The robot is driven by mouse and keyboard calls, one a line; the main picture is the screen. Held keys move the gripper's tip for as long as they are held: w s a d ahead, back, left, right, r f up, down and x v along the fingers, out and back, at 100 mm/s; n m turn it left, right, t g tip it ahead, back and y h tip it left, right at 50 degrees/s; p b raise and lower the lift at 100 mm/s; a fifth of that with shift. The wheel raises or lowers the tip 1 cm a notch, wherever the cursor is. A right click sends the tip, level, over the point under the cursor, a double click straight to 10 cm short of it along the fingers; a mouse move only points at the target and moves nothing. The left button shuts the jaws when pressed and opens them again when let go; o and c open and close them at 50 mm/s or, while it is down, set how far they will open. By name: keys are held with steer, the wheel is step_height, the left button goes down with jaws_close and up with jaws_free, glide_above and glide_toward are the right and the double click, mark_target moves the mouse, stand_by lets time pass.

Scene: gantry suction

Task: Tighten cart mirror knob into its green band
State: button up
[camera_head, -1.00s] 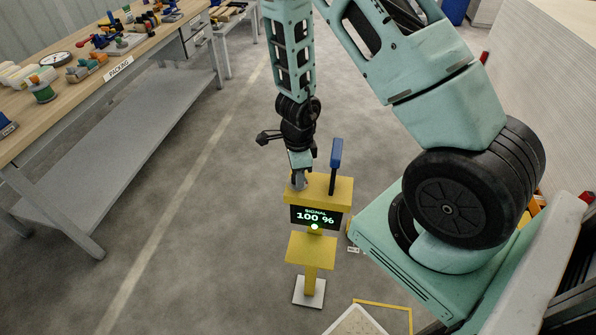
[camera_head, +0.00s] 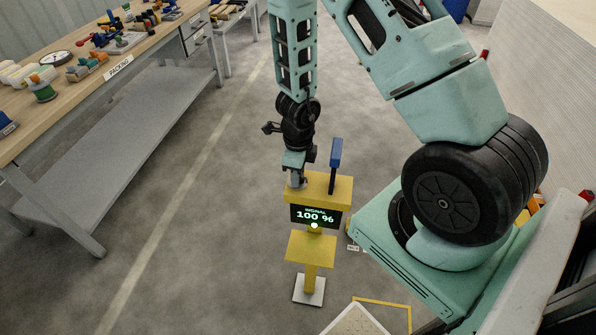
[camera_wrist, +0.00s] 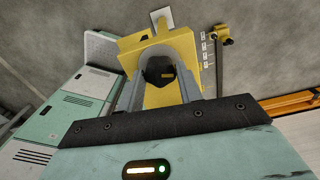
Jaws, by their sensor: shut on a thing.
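The yellow cart stand (camera_head: 335,188) stands upright on the floor, with a black display (camera_head: 316,216) reading "SIGNAL 100 %" and a lit white dot below it. My gripper (camera_head: 296,183) reaches down onto the left end of the stand's top. In the wrist view my gripper (camera_wrist: 163,90) has its two grey fingers on either side of a dark knob (camera_wrist: 160,70) with a small yellow mark, and is shut on it. No green band shows around the knob; the fingers hide part of its surroundings.
A blue-topped black lever (camera_head: 336,155) rises from the stand's top, close to the right of my gripper. A workbench (camera_head: 130,60) with tools and parts runs along the left. A pale tray (camera_head: 355,322) and yellow floor marking lie at the front. Floor left of the stand is clear.

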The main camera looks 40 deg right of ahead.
steer(key=o, duration=1)
steer(key=shift+r, duration=0.1)
step_height(320, 180, up, 17)
steer(key=p, duration=1.2)
steer(key=shift+r, duration=0.1)
